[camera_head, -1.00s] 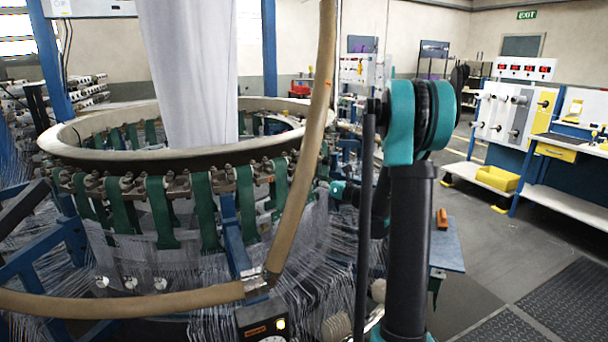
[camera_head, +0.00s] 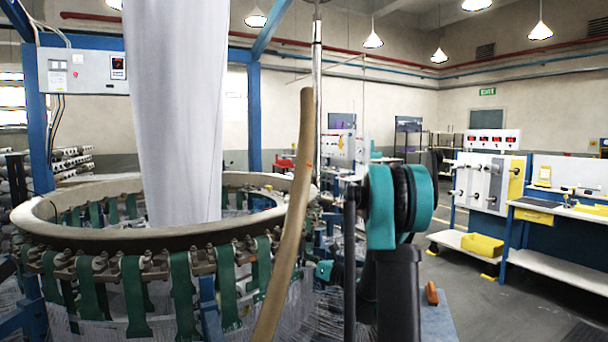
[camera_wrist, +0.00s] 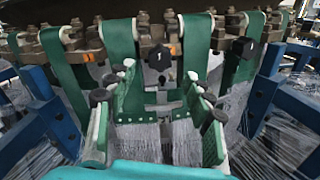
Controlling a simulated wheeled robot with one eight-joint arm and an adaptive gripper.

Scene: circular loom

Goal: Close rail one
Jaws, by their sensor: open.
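A tan curved rail (camera_head: 288,220) rises in front of the loom in the head view, its upper end free and its lower part cut off by the frame. No number shows on it, so I cannot tell whether it is rail one. In the wrist view a black knob marked "1" (camera_wrist: 159,57) sits on the loom's brown clamp row. My gripper (camera_wrist: 160,72) is open below and in front of this knob, its two green-and-white fingers apart, with nothing held.
The loom's ring (camera_head: 70,238) carries green straps (camera_head: 183,295) around its edge. A second black knob (camera_wrist: 243,47) is to the right in the wrist view. Blue frame bars (camera_wrist: 285,105) flank the gripper. A workbench (camera_head: 560,205) stands at the right, with open floor before it.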

